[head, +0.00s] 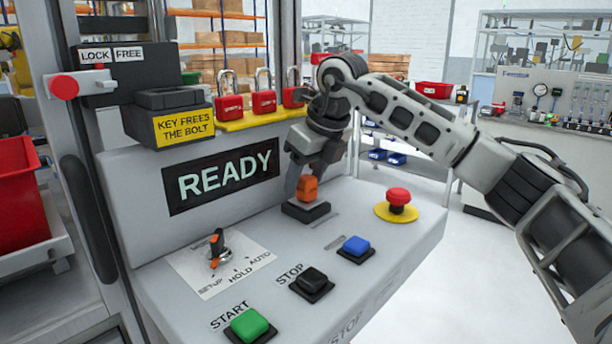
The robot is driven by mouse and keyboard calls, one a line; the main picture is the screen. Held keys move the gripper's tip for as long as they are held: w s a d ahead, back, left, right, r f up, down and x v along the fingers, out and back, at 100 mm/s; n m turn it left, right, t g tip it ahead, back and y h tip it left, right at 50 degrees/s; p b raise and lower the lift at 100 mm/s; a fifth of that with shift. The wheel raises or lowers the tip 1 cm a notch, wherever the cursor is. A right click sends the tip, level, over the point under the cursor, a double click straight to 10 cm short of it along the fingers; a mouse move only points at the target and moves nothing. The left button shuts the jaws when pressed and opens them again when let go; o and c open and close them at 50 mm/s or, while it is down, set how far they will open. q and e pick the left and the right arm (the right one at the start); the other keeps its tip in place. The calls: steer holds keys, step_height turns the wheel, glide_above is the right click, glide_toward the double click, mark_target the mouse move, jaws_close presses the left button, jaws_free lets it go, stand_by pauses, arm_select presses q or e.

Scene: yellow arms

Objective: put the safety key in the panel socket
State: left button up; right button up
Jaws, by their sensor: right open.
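The orange safety key (308,189) stands upright at the black panel socket (305,212) on the sloping control panel (270,232). It appears seated in the socket, though how deep it sits cannot be seen. My right gripper (306,180) comes down from above with its fingers apart, one on either side of the key. The fingers and the gripper body hide part of the key's top. Whether a finger touches it cannot be told. My left gripper is not in view.
The panel display (222,182) reads READY. Around the socket are a red emergency button (398,198), a blue button (356,245), a black stop button (313,279), a green start button (249,324) and a selector knob (217,247). Red padlocks (264,102) hang on a yellow rail behind.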

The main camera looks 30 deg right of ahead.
steer(key=v, duration=1.5)
steer(key=shift+s+r, duration=0.15)
steer(key=shift+r, duration=0.2)
steer(key=shift+d, duration=0.1)
